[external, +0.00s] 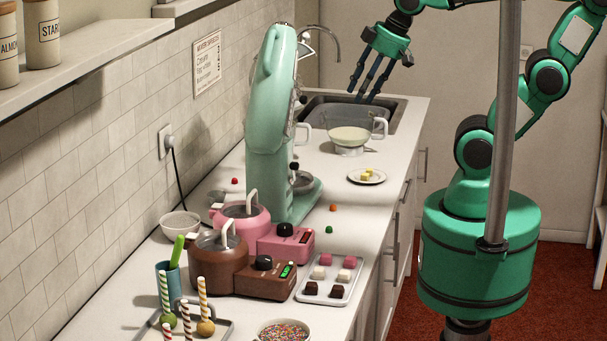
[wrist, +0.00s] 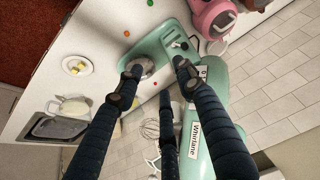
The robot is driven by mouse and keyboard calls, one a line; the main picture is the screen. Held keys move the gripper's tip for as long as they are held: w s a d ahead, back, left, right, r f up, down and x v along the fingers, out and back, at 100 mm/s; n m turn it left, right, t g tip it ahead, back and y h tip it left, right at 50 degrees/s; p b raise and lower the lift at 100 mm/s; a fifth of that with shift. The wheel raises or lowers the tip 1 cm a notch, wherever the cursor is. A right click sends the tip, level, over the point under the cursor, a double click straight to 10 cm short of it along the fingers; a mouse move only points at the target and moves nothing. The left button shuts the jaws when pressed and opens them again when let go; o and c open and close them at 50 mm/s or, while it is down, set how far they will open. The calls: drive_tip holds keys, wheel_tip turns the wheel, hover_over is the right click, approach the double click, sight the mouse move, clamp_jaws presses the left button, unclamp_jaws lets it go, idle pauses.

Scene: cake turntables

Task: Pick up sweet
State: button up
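Small round sweets lie loose on the white counter: a red one (external: 235,181) left of the mixer, an orange one (external: 333,207) and a green one (external: 329,229) at its front right. Pink, white and dark brown square sweets (external: 325,259) sit on a metal tray (external: 359,264) at the front. Which sweet is meant, I cannot tell. My gripper (external: 368,80) is high above the sink end, far from the tray. Its fingers are spread and empty in the wrist view (wrist: 157,78), where the green sweet (wrist: 126,33) and orange sweet (wrist: 150,3) also show.
A glass bowl (external: 350,133) and a plate with yellow pieces (external: 351,179) are nearby. Pink and brown melting pots (external: 221,262), a sprinkle bowl (external: 285,331) and striped sticks (external: 164,290) crowd the front.

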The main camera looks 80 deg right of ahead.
drive_tip(key=w+a+f+n+g+p, duration=0.2)
drive_tip(key=w+f+n+g+p, duration=0.1)
drive_tip(key=w+f, duration=0.55)
drive_tip(key=n+g+p, duration=0.2)
drive_tip(key=n, duration=0.1)
hover_over(329, 229)
wheel_tip(329, 229, down, 14)
drive_tip(key=shift+w+d, duration=0.3)
drive_tip(key=shift+d, duration=0.05)
wheel_tip(329, 229, down, 8)
drive_tip(key=shift+f+b, duration=0.25)
drive_tip(key=shift+b, duration=0.35)
drive_tip(key=shift+s+d+f+b, duration=0.15)
drive_tip(key=shift+f+b, duration=0.1)
drive_tip(key=shift+f, duration=1.1)
drive_tip(key=shift+s+a+f+b, duration=0.1)
drive_tip(key=shift+f+b, duration=0.1)
drive_tip(key=shift+f, duration=1.1)
